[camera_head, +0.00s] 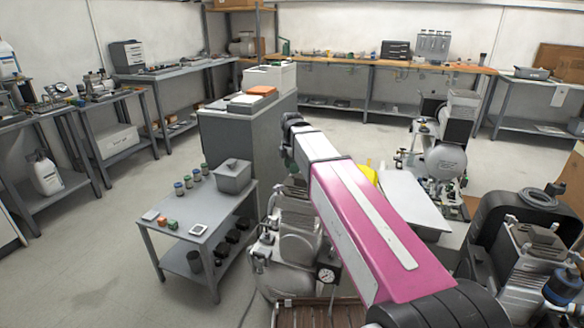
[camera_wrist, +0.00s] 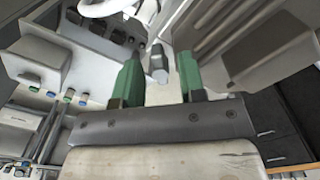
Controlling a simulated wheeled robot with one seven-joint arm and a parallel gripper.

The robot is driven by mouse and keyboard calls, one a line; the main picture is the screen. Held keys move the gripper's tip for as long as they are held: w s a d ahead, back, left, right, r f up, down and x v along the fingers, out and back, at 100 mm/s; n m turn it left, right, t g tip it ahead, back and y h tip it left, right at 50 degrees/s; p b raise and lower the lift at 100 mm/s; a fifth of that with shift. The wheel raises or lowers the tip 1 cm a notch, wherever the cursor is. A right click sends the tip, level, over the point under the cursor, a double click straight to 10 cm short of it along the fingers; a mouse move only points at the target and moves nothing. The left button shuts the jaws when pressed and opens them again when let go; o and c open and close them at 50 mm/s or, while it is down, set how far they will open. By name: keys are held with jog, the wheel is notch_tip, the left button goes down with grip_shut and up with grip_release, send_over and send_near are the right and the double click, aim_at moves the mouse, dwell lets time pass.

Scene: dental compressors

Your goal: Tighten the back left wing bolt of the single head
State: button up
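In the wrist view my gripper (camera_wrist: 157,72) has two green fingers set apart, with a clear gap between them. A small grey and dark part (camera_wrist: 158,62) shows in the gap, beyond the fingers; I cannot tell whether it is the wing bolt. A large grey finned body (camera_wrist: 250,40) lies close on the right of the fingers. In the head view my pink and white arm partly covers a silver compressor (camera_head: 290,245) with a gauge. My gripper is hidden there, and no wing bolt can be made out.
A small grey table (camera_head: 190,229) with jars and a bin (camera_head: 233,176) stands left of the compressor. A grey cabinet (camera_head: 235,140) is behind it. Another compressor (camera_head: 440,160) stands at back right, and a dark-housed machine (camera_head: 525,240) at right. The floor at left is clear.

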jog(key=shift+f, duration=0.1)
grip_shut()
